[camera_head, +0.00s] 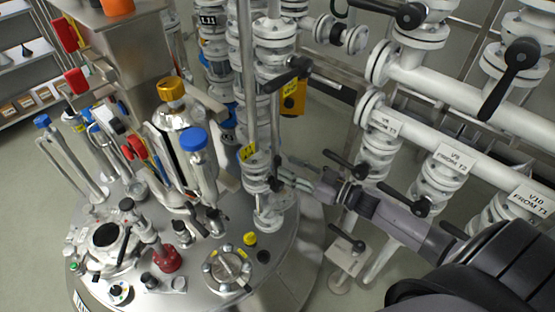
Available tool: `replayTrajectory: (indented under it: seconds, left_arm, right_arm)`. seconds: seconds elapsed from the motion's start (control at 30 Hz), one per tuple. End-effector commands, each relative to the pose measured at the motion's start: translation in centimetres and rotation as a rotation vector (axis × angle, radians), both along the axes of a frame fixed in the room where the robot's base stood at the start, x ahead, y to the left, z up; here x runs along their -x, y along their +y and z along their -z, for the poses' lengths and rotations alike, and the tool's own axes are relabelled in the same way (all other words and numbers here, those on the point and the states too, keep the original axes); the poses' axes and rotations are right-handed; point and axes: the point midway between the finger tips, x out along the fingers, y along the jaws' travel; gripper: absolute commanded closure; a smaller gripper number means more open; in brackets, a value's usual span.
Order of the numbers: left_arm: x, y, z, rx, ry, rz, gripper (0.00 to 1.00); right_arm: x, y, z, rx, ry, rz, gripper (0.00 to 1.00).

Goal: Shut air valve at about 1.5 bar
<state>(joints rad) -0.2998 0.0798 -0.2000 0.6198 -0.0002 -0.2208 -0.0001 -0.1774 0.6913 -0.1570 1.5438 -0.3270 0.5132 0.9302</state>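My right gripper (286,178) reaches in from the lower right, its fingertips close to the white vertical pipe (262,172) at the middle. A small dark part (277,164) sits at the fingertips; I cannot tell if it is a valve handle or whether the fingers touch it. The finger gap is too small to judge. No label marks the air valve, and no pressure reading is legible. My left gripper is not in view.
White pipes labelled V9 (455,158) and V10 (534,200), with black-handled valves (512,70), crowd the right. A steel reactor lid (195,275) with several fittings, including a blue-capped one (194,140), fills the lower left. Shelves (30,75) stand at the far left; floor there is free.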

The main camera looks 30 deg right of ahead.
Motion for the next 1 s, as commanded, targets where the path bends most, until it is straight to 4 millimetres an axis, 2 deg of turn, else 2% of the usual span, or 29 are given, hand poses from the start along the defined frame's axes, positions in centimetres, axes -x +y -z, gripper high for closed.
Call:
replayTrajectory:
  seconds: [0.1, 0.23, 0.4, 0.67, 1.0]
  left_arm:
    - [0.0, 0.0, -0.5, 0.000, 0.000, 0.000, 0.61]
    - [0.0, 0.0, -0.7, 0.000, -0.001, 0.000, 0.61]
    - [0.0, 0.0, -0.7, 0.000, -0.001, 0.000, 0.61]
    - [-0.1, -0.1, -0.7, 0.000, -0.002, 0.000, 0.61]
    - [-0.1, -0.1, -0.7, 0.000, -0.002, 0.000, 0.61]
  right_arm:
    - [-2.0, 1.1, -0.3, -0.002, -0.001, 0.002, 0.61]
    - [-3.4, 1.9, -0.1, -0.002, -0.001, 0.002, 0.61]
    - [-4.1, 2.4, 0.0, 0.000, 0.000, 0.001, 0.61]
    - [-4.2, 2.5, 0.0, 0.001, 0.001, 0.000, 0.61]
    - [-4.2, 2.4, 0.0, 0.001, 0.001, 0.001, 0.83]
